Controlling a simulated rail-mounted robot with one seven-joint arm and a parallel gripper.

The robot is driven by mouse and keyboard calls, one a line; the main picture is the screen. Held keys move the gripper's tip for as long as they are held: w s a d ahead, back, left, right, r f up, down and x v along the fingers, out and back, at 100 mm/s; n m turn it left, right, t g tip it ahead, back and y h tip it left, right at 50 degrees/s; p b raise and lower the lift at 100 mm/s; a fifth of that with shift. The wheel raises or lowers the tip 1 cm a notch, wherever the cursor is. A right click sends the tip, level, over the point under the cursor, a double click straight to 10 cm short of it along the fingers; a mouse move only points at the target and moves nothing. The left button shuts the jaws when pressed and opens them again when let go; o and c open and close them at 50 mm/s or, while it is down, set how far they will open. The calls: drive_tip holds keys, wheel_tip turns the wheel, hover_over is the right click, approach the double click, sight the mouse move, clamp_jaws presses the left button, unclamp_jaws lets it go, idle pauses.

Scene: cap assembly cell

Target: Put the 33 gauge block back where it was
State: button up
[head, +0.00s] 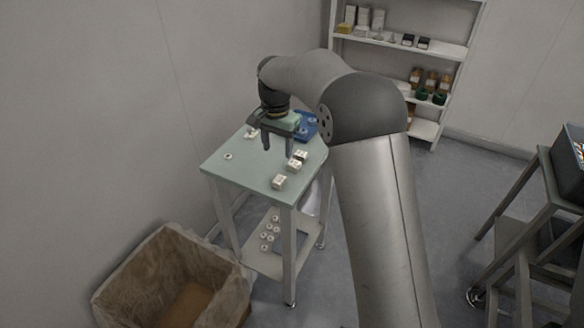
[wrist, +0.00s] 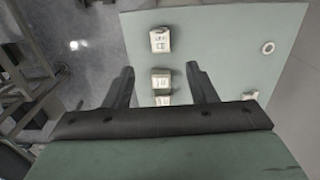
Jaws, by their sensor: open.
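Three white gauge blocks with dark markings are on the green table. In the head view one block (head: 279,182) sits alone near the front edge, and two others, a nearer block (head: 294,165) and a farther block (head: 301,155), sit close together behind it. The markings are too small to tell which is the 33 block. My gripper (head: 278,150) is open and empty above the table, fingers pointing down. In the wrist view the lone block (wrist: 160,39) is beyond the fingertips; the middle block (wrist: 161,80) and the third block (wrist: 163,100) show between the fingers, the third partly hidden.
A white ring (head: 228,156) lies on the table (head: 232,170), left of the blocks. A blue tray (head: 310,121) is at the back, partly behind my arm. Several white rings (head: 268,236) are on the lower shelf. A lined bin (head: 170,270) stands at front left. The table's left front is clear.

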drive_tip(key=s+d+r+n, duration=0.25)
drive_tip(key=s+d, duration=0.35)
drive_tip(key=s, duration=0.3)
drive_tip(key=s+d+r+n, duration=0.1)
drive_tip(key=s+d+r, duration=0.2)
drive_tip(key=s+d, duration=0.4)
drive_tip(key=s+d+f+n, duration=0.1)
drive_tip(key=s+d+f, duration=0.1)
drive_tip(key=s, duration=0.7)
drive_tip(key=s+d+f+n, duration=0.1)
drive_tip(key=s+d+f, duration=0.1)
drive_tip(key=s, duration=0.8)
drive_tip(key=shift+s+d+f+t, duration=0.15)
drive_tip(key=shift+s+d+t, duration=0.05)
drive_tip(key=shift+s+t, duration=0.1)
drive_tip(key=c, duration=0.3)
drive_tip(key=shift+d, duration=0.15)
drive_tip(key=shift+c, duration=0.2)
